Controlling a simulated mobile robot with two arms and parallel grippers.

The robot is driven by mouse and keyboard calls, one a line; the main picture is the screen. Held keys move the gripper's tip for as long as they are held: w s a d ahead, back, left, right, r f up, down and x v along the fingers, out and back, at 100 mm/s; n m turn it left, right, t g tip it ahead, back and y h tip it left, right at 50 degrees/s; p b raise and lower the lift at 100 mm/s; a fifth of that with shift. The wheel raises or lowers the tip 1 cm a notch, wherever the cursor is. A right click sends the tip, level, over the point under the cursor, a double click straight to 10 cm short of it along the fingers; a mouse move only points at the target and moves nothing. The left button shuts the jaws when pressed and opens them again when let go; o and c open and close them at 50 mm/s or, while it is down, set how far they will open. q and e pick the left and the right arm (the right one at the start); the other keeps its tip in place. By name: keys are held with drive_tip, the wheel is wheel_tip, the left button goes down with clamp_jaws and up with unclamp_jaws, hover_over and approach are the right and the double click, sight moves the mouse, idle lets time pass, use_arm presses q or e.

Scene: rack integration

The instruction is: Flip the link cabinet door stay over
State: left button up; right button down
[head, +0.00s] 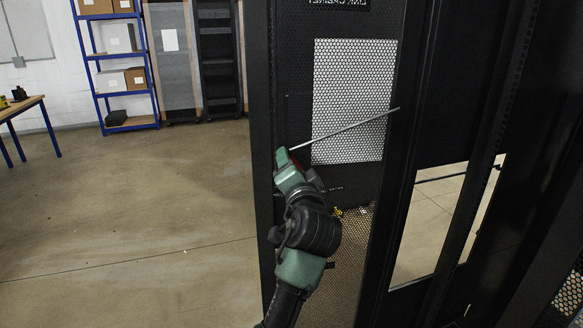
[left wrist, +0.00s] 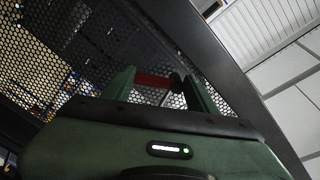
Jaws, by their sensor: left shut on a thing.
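The door stay (head: 345,129) is a thin grey rod in the head view. It slants up to the right from my left gripper (head: 287,158), across the front of the cabinet door's perforated panel (head: 350,85), and ends near the cabinet frame. My left gripper is shut on a red part of the stay, which shows in the left wrist view (left wrist: 152,82) between the green fingers, with a black end beside it. The fingers hide part of the grip. My right gripper is not in view.
The dark cabinet frame (head: 412,150) stands to the right, with an opening showing pale floor. Mirrored lettering marks the door's top. Blue shelving (head: 152,90) with boxes and a wooden table (head: 20,106) stand at the back left. The floor (head: 130,220) at left is clear.

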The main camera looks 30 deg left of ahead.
use_arm(q)
drive_tip(key=shift+w+f, duration=0.1)
drive_tip(key=shift+f, duration=0.35)
drive_tip(key=o, duration=1.2)
drive_tip(key=shift+w, duration=0.2)
drive_tip(key=shift+r, duration=0.2)
drive_tip(key=shift+s, duration=0.1)
drive_tip(key=b+v, duration=0.2)
drive_tip(key=v, duration=0.5)
drive_tip(key=shift+s+d, duration=0.2)
drive_tip(key=shift+s, duration=0.05)
